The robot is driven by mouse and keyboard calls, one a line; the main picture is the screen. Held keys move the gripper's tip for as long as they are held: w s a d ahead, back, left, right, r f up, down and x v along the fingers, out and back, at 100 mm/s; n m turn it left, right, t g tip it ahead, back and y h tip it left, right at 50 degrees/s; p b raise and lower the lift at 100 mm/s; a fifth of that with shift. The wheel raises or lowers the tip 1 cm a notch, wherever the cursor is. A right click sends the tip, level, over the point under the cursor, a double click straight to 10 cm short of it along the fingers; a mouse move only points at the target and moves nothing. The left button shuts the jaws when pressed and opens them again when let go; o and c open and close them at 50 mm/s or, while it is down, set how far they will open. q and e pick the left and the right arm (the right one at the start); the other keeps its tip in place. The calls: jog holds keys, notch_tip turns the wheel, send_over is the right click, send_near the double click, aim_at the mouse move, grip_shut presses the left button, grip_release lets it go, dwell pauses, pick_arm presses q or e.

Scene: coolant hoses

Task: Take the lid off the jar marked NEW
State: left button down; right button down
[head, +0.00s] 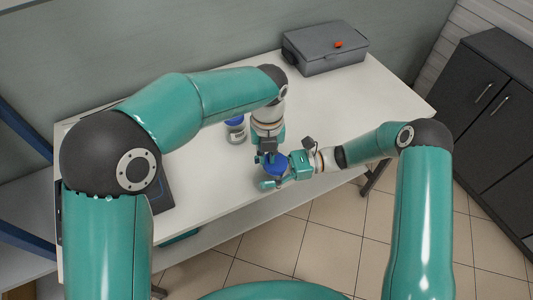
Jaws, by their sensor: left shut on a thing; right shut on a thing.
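A jar with a blue lid (276,165) is near the front edge of the white table, between my two grippers. My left gripper (269,157) comes down from above and is shut on the blue lid. My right gripper (281,180) reaches in from the right and is shut on the jar's body, which is mostly hidden by the fingers. A second jar (236,131) with a blue lid stands upright further back, left of my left wrist. No marking can be read on either jar.
A dark flat item (160,194) lies at the left, partly hidden by my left arm. The white table (375,97) is clear at the right. Dark cabinets (490,110) stand beyond it.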

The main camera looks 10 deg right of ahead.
aim_at(273, 169)
pick_arm(q)
jog(key=shift+s+d+f, duration=0.25)
jog(key=shift+s+f, duration=0.15)
jog(key=shift+f, duration=0.1)
jog(key=n, duration=0.2)
jog(key=s+n+t, duration=0.1)
jog(key=n, duration=0.1)
jog(key=shift+s+d, duration=0.15)
jog(key=n, duration=0.3)
jog(key=n+t+y, duration=0.1)
jog(key=shift+s+d+f+n, duration=0.1)
jog(key=shift+s+d+n, duration=0.2)
jog(key=shift+s, duration=0.1)
jog(key=shift+s+n, duration=0.1)
jog(key=shift+n, duration=0.5)
jog(key=c, duration=1.3)
grip_release()
jog(key=shift+f, duration=0.15)
jog(key=shift+w+d+r, duration=0.1)
jog(key=shift+d+r, duration=0.1)
jog(key=shift+r, duration=0.6)
jog(key=shift+w+d+r, duration=0.1)
jog(key=shift+d+r, duration=0.05)
jog(key=shift+r, duration=0.65)
jog(key=shift+w+d+r, duration=0.1)
jog(key=shift+d+r, duration=0.1)
jog(key=shift+r, duration=0.6)
